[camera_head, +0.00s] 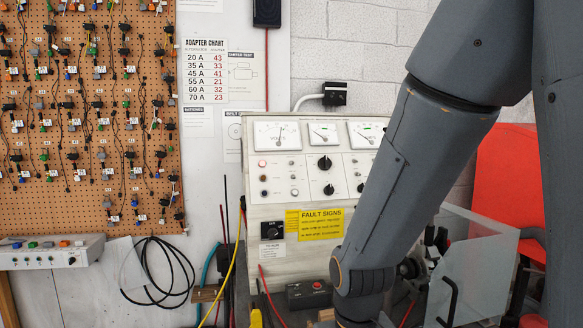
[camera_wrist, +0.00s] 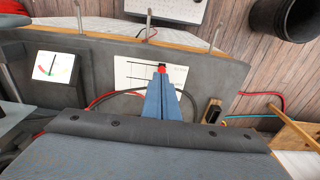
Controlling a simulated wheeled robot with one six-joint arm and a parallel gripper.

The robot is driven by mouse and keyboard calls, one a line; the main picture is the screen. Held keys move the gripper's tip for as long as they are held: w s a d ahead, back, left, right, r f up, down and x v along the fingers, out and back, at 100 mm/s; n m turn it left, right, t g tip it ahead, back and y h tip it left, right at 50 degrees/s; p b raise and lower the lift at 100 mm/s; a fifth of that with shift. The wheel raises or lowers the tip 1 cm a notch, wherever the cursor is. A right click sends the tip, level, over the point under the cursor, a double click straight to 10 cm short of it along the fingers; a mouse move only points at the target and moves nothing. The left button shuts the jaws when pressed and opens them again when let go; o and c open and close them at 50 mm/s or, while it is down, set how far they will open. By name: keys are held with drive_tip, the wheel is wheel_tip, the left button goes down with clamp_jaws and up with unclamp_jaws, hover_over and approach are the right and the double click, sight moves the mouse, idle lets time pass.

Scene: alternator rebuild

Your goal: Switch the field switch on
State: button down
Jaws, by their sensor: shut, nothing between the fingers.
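My gripper (camera_wrist: 162,76) shows in the wrist view as two blue fingers, shut with nothing between them. Its tips lie over a white card with black lines (camera_wrist: 132,74) on a dark grey panel. A small red part (camera_wrist: 162,68) shows right at the tips; I cannot tell whether they touch it. A small black switch-like part on a wooden block (camera_wrist: 212,112) is to the right of the fingers. No label marks the field switch legibly in either view. In the head view my arm hides part of the test bench (camera_head: 260,185), and my fingers are not seen.
The wrist view shows a dial gauge (camera_wrist: 50,66) at left, several upright metal rods behind the panel, and red and black cables beside the fingers. In the head view, a black box with a red button (camera_head: 309,293) and a clear guard (camera_head: 475,265) stand near my arm.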

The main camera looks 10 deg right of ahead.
drive_tip(key=w+d+r+n+t+p, duration=0.1)
drive_tip(key=w+r+n+t, duration=0.15)
drive_tip(key=w, duration=0.35)
drive_tip(key=w+d+r+n+t, duration=0.1)
drive_tip(key=w+d+r+n, duration=0.15)
drive_tip(key=w+n, duration=0.2)
drive_tip(key=n+t+y+p, duration=0.35)
drive_tip(key=n+t, duration=0.65)
drive_tip(key=n, duration=1.4)
approach(292, 163)
drive_tip(key=s, duration=0.2)
drive_tip(key=shift+s+a+f+g+h, duration=0.1)
drive_tip(key=shift+s+a+g+h, duration=0.15)
drive_tip(key=shift+a+h, duration=0.2)
drive_tip(key=p+x, duration=0.2)
drive_tip(key=x, duration=0.8)
